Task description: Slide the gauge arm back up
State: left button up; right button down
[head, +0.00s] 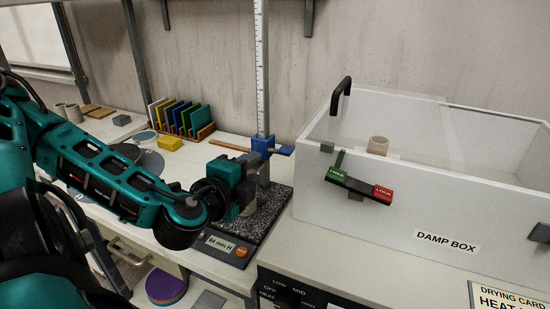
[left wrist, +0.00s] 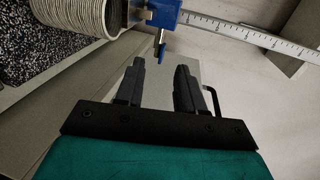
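The height gauge has a pale ruled column (head: 262,70) with a blue slider (head: 262,143) and a thin brown gauge arm (head: 230,147) reaching left. The slider also shows at the top of the left wrist view (left wrist: 165,14). The speckled base (head: 270,212) carries a display reading 84 mm H (head: 220,244). My left gripper (head: 250,187) is beside the column, below the slider. In the left wrist view its two fingers (left wrist: 160,82) are apart with nothing between them, clear of the slider. A ribbed pale cylinder (left wrist: 85,16) stands on the base, mostly hidden behind my gripper in the head view. My right gripper is not in view.
A damp box (head: 400,215) with a FREE/LOCK lever (head: 358,184) stands close to the gauge's right. Coloured boards in a rack (head: 182,117) are behind left. Round discs (head: 150,162) lie on the bench behind my left arm. A wall is behind the column.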

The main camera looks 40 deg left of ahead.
aim_at(276, 152)
pick_arm(q)
jog(key=x, duration=0.9)
jog(key=shift+w+a, duration=0.1)
jog(key=shift+w, duration=0.25)
jog(key=shift+w+a+f, duration=0.15)
jog(key=shift+w+f, duration=0.05)
jog(key=shift+w, duration=0.4)
